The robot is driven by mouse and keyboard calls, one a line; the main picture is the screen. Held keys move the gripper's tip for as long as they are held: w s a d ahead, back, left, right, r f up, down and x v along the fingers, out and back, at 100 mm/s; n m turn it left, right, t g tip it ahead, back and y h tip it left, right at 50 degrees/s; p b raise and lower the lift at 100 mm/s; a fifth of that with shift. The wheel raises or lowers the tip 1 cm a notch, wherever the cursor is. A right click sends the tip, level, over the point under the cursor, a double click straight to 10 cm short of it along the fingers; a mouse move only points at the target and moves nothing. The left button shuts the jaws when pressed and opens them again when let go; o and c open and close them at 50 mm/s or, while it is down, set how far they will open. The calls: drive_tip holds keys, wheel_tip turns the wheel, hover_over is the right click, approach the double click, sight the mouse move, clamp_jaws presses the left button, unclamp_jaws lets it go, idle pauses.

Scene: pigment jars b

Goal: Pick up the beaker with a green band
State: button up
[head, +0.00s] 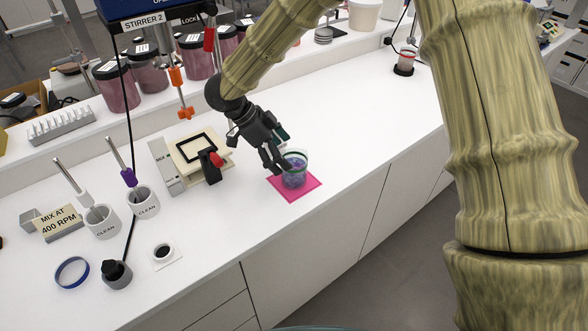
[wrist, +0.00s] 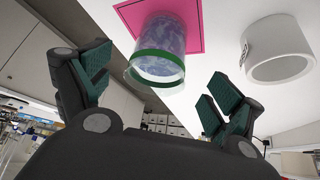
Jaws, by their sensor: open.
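The beaker (head: 294,174) is clear, with a green band around its upper part and purple-blue contents. It stands upright on a bright pink square mat (head: 310,188) near the front edge of the white bench. My gripper (head: 279,151) is open beside the beaker's upper left side, tilted down toward it. In the wrist view, the beaker (wrist: 161,40) shows beyond and between the spread fingers of my gripper (wrist: 154,80), with its green-banded mouth facing me. Neither finger visibly grips it. In the head view, the dark fingers partly overlap the beaker's left edge.
A cream device (head: 200,150) with a black frame and a red-and-black part stands left of the mat. A white hollow cylinder (wrist: 280,55) is right of the beaker in the wrist view. The bench right of the mat is clear.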

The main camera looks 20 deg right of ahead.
drive_tip(key=shift+p+x, duration=1)
drive_tip(key=shift+x, duration=1.65)
drive_tip(key=shift+a, duration=0.1)
drive_tip(key=c, duration=1.4)
